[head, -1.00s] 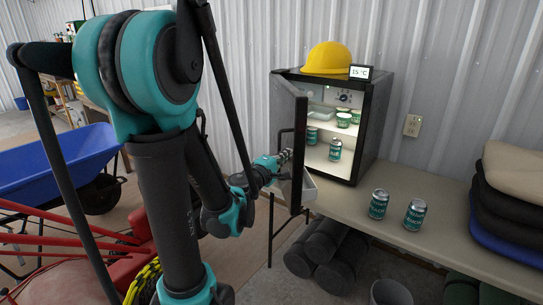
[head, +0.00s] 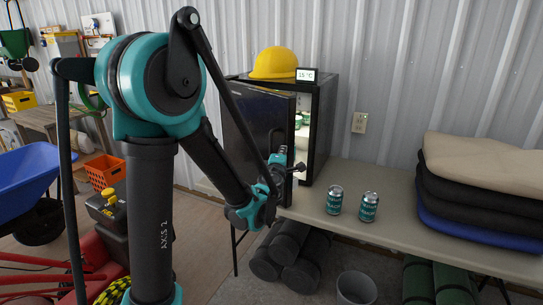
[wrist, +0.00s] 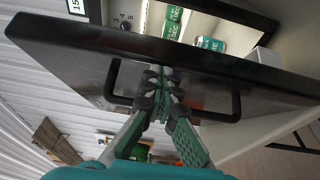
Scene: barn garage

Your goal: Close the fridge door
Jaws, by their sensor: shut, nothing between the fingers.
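The small black fridge (head: 326,115) stands on the table against the wall. Its dark door (head: 246,125) is partly open, with a narrow lit gap (head: 303,135) at its right edge. My gripper (head: 281,156) is at the outer face of the door by the handle. In the wrist view, my gripper (wrist: 163,80) is shut and empty, with its fingertips in front of the door face (wrist: 85,62) inside the loop of the black handle (wrist: 236,104). Whether the tips touch the door is hard to tell. Cans (wrist: 211,44) show inside past the door edge.
A yellow hard hat (head: 274,63) and a temperature display (head: 307,75) sit on the fridge. Folded cushions (head: 480,190) lie farther right. Dark rolls (head: 290,255) lie below.

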